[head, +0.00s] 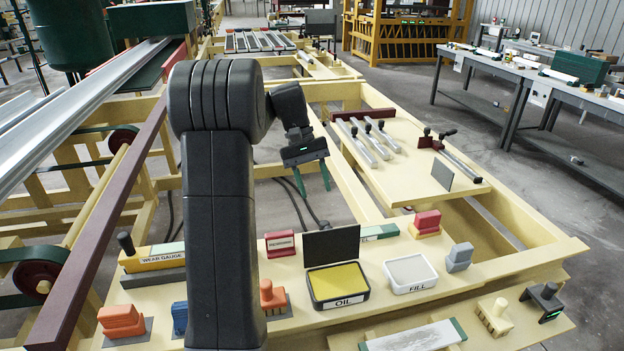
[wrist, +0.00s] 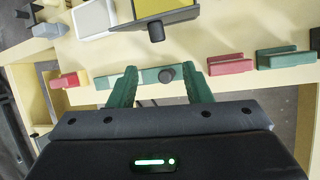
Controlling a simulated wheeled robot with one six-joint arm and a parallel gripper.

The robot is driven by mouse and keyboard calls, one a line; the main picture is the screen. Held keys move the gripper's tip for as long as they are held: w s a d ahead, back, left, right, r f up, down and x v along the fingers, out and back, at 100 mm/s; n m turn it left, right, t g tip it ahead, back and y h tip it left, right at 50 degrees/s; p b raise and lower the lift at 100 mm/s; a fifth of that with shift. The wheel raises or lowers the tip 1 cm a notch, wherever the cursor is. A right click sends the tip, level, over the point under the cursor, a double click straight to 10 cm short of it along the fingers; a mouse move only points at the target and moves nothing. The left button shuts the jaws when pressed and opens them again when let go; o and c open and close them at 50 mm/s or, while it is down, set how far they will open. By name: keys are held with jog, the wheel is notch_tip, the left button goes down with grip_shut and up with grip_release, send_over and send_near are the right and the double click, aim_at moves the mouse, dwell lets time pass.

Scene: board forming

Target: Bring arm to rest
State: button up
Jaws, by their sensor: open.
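My gripper (head: 313,182) hangs fingers-down from my raised arm in the head view, over the open frame behind the work table (head: 390,312). Its two green fingers are apart with nothing held between them. In the wrist view my gripper (wrist: 160,72) shows its fingers spread at the bottom middle. My dark arm hides part of the table in the head view.
The table holds a yellow OIL tray (head: 338,284), a white FILL tray (head: 410,272), an upright black plate (head: 331,246) and a WEAR GAUGE block (head: 162,258). A board with metal rods (head: 378,136) lies right of my gripper. Steel rails (head: 75,95) run along the left.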

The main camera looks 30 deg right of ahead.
aim_at(327, 227)
jog(key=shift+v, duration=0.9)
jog(key=p+x, duration=0.1)
jog(key=x, duration=1.3)
jog(key=shift+r, duration=0.1)
